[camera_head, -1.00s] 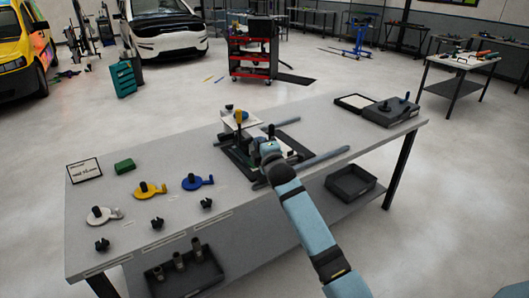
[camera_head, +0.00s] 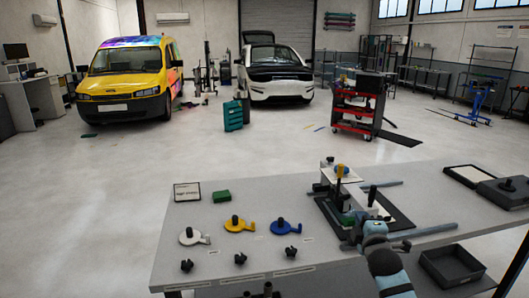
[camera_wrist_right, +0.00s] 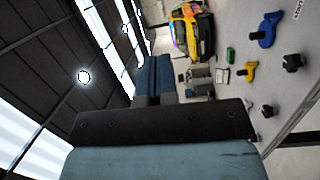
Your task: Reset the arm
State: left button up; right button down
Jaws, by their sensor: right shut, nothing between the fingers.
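My right arm reaches up from the lower right in the head view. My right gripper (camera_head: 352,218) is over the front of the black mat (camera_head: 325,206) on the bench, and its fingers are small and partly hidden there. In the right wrist view the blue fingers of the right gripper (camera_wrist_right: 155,65) are together, with nothing seen between them. The wrist camera looks sideways along the bench towards the yellow van. My left gripper is in neither view.
The grey bench (camera_head: 200,255) carries white (camera_head: 188,237), yellow (camera_head: 236,224) and blue (camera_head: 285,227) handled discs, several black knobs, a green block (camera_head: 221,196) and a sign (camera_head: 187,192). A grey bar (camera_head: 425,231) and an upright fixture stand near the gripper.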

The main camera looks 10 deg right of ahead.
jog(key=s+a+f+m+g+y, duration=0.1)
jog(key=s+a+f+m, duration=0.3)
jog(key=s+f, duration=0.5)
jog(key=s+a+f+m+g+y, duration=0.2)
jog(key=s+a+f+m+g, duration=0.2)
jog(key=s+f, duration=0.5)
jog(key=s+a+f+m+g+y+p, duration=0.1)
jog(key=s+a+f+m, duration=0.4)
jog(key=s, duration=1.5)
notch_tip(320, 180, down, 4)
jog(key=shift+a+g+y, duration=0.6)
jog(key=shift+a+g, duration=0.1)
jog(key=shift+a, duration=0.05)
